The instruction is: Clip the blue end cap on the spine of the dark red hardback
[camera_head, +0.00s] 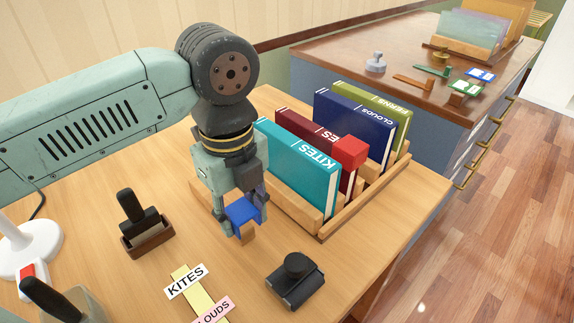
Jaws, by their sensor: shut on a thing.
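My gripper (243,213) is shut on the blue end cap (241,210), in front of the teal book and to the left of the book rack. The fingers stand on either side of the cap, above a small wooden block (248,231); I cannot tell whether cap and block touch. The dark red hardback (293,125) stands in the rack between the teal and navy books. The blue cap is apart from the dark red book.
The teal KITES book (297,165) stands between my gripper and the dark red book. The navy CLOUDS book (352,125) and olive FERNS book (372,102) stand behind. A black stamp-like tool (295,282), a brown-based stamp (142,228) and label strips (187,283) lie in front.

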